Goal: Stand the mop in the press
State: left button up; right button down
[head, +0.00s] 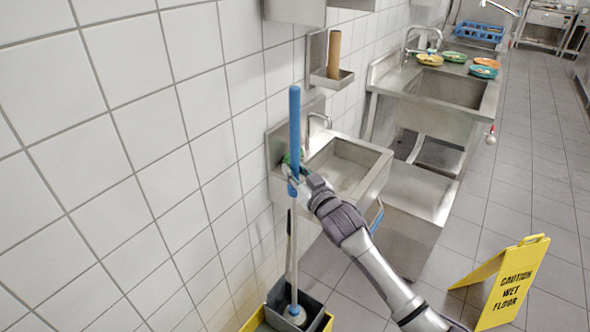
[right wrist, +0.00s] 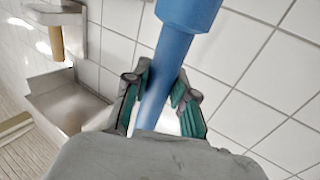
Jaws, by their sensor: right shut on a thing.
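The mop has a blue grip (head: 294,130) at its top and a pale pole running down to a whitish-blue head (head: 295,314). It stands nearly upright. My right gripper (head: 293,182) is shut around the blue grip's lower part; in the right wrist view the green-padded fingers (right wrist: 158,95) sit on both sides of the blue shaft (right wrist: 165,65). The mop head shows inside the outline of the dark grey press (head: 312,308) on the yellow bucket (head: 250,322), at the bottom edge. I cannot tell whether it touches the press floor. My left gripper is not in view.
A steel hand sink (head: 375,190) is on the wall just behind the mop. A larger sink (head: 440,100) with colourful bowls stands further back. A yellow wet-floor sign (head: 510,280) stands at the right. The tiled wall is close on the left; the floor aisle is open.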

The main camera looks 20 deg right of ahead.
jog(key=shift+r, duration=0.2)
jog(key=c, duration=1.3)
grip_release()
jog(key=shift+f, duration=0.25)
jog(key=shift+c, duration=0.2)
jog(key=o, duration=0.4)
jog(key=shift+s, duration=0.1)
jog(key=shift+s+d+b, duration=0.4)
jog(key=shift+s, duration=1.55)
jog(key=shift+s+d+b, duration=0.35)
jog(key=shift+s, duration=1.65)
jog(key=shift+s+d+b, duration=0.4)
jog(key=shift+s, duration=1.55)
